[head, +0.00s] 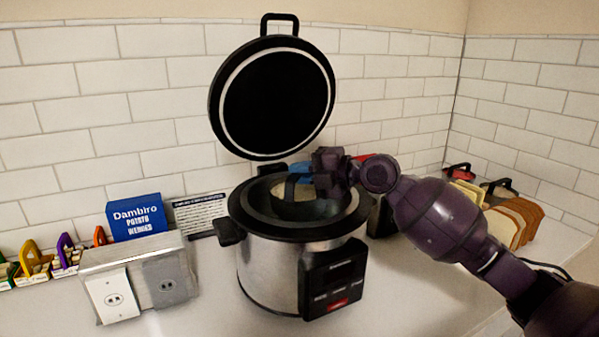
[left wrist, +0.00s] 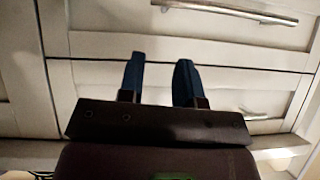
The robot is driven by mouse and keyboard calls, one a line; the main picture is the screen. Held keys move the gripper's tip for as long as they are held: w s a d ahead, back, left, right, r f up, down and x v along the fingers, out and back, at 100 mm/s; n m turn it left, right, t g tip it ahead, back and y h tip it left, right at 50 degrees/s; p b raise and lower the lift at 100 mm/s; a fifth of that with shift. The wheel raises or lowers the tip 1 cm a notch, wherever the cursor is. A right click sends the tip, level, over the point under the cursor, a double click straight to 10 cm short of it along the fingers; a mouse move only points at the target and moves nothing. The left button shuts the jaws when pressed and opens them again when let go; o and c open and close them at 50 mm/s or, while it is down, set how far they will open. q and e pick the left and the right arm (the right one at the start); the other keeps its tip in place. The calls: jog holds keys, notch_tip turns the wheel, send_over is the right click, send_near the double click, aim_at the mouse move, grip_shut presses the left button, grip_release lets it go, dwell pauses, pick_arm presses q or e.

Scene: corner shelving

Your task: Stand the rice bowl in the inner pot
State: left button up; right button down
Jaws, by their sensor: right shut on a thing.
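The rice cooker (head: 270,265) stands on the counter with its black round lid (head: 277,98) raised. Its inner pot (head: 312,210) shows as a grey inside within the black rim. My right gripper (head: 318,182) is shut on the bowl over the right back of the pot. I cannot tell whether the bowl touches the pot's floor. My left gripper (left wrist: 160,64) shows in the left wrist view, fingers apart and empty, in front of drawers.
A blue potato wedges box (head: 137,216) and a socket block (head: 138,278) stand left of the cooker. Bread slices (head: 513,222) stand at the right, behind my right arm. The tiled wall is close behind.

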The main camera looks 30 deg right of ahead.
pick_arm(q)
jog(key=shift+w+f+b, duration=0.15)
jog(key=shift+w+b, duration=0.05)
jog(key=shift+b, duration=0.1)
pick_arm(e)
jog(key=shift+f, duration=0.3)
jog(key=c, duration=1.6)
grip_release()
jog(key=o, duration=0.4)
pick_arm(q)
jog(key=shift+w+r, duration=0.2)
jog(key=shift+r, duration=0.05)
pick_arm(e)
jog(key=shift+r, duration=0.2)
